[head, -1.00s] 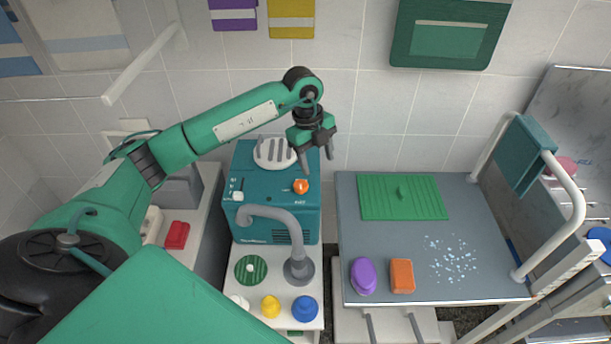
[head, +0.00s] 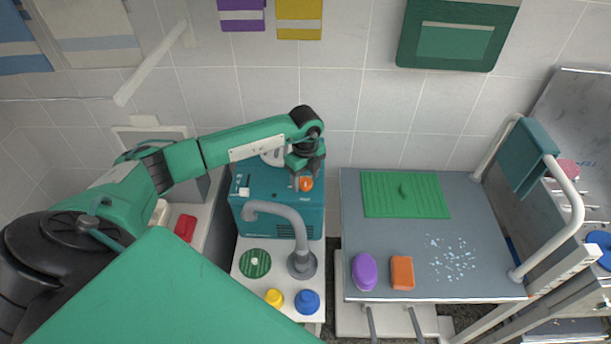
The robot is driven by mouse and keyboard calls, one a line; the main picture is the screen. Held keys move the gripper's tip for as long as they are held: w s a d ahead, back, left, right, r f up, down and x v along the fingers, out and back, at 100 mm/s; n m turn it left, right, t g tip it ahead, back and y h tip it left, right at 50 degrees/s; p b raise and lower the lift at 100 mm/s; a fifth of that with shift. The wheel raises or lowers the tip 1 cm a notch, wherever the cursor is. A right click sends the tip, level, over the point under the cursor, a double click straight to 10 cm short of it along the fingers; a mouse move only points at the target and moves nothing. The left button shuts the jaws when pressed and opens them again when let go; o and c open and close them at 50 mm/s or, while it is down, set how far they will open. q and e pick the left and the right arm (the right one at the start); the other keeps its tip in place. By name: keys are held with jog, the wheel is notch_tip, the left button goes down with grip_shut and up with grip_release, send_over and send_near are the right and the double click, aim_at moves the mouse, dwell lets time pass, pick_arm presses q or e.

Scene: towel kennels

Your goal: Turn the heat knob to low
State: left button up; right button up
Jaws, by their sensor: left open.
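The orange heat knob (head: 306,184) sits on the top of the teal dryer box (head: 265,210), near its right side. My left gripper (head: 303,178) points down right at the knob, its fingers open around or just beside it; I cannot tell whether they touch it. The gripper and wrist partly cover the knob and the pale vent behind it. The knob's setting marks are too small to read. A white switch (head: 242,191) is at the box's left. My right gripper is not in view.
A grey curved faucet (head: 280,215) rises close in front of the box. A yellow bottle (head: 274,297) and a blue bottle (head: 307,301) stand nearer. The grey table (head: 400,280) to the right holds a green mat (head: 430,200), a purple brush (head: 364,271) and an orange block (head: 402,272).

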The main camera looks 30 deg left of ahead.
pick_arm(q)
jog(key=shift+f, duration=0.5)
jog(key=c, duration=1)
